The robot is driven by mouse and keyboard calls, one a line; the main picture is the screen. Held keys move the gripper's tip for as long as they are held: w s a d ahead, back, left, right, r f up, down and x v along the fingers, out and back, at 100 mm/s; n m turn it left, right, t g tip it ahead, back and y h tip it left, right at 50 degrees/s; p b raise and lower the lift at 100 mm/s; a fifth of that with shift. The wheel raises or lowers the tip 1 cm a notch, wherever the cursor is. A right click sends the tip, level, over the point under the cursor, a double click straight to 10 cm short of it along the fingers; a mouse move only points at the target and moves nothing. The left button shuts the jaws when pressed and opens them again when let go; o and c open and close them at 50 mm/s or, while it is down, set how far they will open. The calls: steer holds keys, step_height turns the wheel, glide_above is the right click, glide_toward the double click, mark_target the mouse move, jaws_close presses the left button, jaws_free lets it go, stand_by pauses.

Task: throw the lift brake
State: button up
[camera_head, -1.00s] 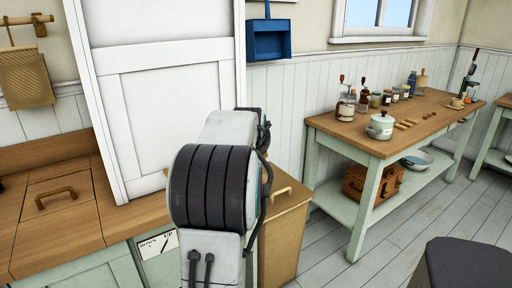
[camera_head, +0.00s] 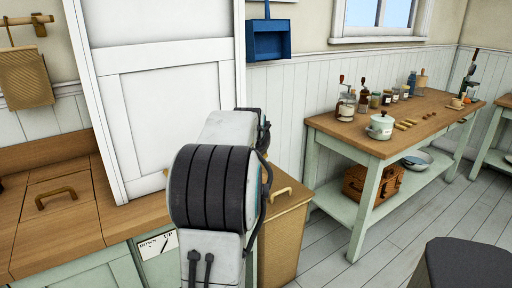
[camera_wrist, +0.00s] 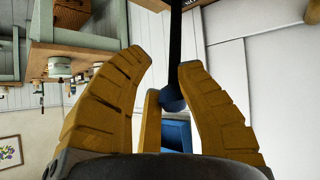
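In the wrist view, a dark rod with a round knob (camera_wrist: 173,100) at its end hangs down from the top edge between the yellow fingers of my gripper (camera_wrist: 166,64). It looks like a lever, perhaps the lift brake. The right finger's tip is close against the rod or overlaps it; a gap shows on the left side. A third finger is beside the knob; contact is unclear. In the head view, my arm hides my gripper and the lever. A white plate marked DOWN and UP (camera_head: 157,245) is on the green cabinet front, partly covered by my arm.
A tall white panel (camera_head: 165,110) stands behind my arm on the wooden counter (camera_head: 75,222). A blue box (camera_head: 269,44) hangs on the wall. A workbench (camera_head: 345,132) with jars and a pot (camera_head: 380,126) is at right. The floor between has free room.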

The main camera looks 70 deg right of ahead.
steer(key=shift+o, duration=1.4)
steer(key=shift+f, duration=0.5)
steer(key=shift+o, duration=0.8)
steer(key=shift+r, duration=0.2)
steer(key=shift+a, duration=0.1)
steer(key=v, duration=1.2)
steer(key=shift+c, duration=0.2)
